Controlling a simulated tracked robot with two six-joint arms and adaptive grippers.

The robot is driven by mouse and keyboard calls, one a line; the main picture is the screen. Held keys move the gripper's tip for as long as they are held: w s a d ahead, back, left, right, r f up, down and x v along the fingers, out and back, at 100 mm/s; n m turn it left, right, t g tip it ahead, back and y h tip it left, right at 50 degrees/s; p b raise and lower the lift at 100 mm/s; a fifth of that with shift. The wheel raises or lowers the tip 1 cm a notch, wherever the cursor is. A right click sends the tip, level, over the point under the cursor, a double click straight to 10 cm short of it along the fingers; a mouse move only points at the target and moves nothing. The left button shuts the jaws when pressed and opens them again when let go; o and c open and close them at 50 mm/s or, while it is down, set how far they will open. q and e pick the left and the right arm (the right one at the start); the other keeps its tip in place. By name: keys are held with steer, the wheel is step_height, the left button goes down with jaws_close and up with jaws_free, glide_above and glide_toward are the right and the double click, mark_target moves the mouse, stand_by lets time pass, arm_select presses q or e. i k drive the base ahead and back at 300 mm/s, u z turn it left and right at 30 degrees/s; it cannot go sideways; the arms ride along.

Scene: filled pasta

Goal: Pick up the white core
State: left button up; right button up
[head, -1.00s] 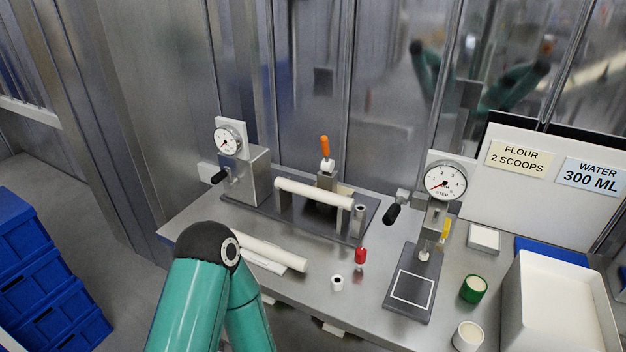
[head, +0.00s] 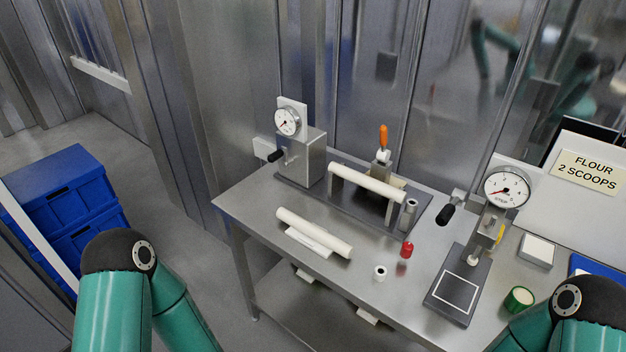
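A small white cylinder with a dark hole in its top (head: 380,273), which fits the white core, stands upright on the steel table (head: 238,204) near its front edge. A red piece (head: 406,250) stands just behind it to the right, apart from it. Only the teal links and dark joints of my two arms show, at the lower left and lower right. Neither gripper is in view, so I cannot see whether they are open or hold anything.
A white roller (head: 315,233) lies on a white holder left of the cylinder. A rack with another roller (head: 366,182) stands behind. A dial press (head: 455,296) and green-sided pot (head: 519,299) are right. Blue crates (head: 65,190) stand left on the floor.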

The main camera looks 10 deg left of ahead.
mark_target(389, 190)
steer(key=u, duration=0.05)
steer(key=i, duration=0.25)
steer(key=u, duration=2.15)
steer(key=k, duration=1.2)
steer(key=z, duration=0.45)
steer(key=i, duration=1.6)
steer(key=z, duration=0.6)
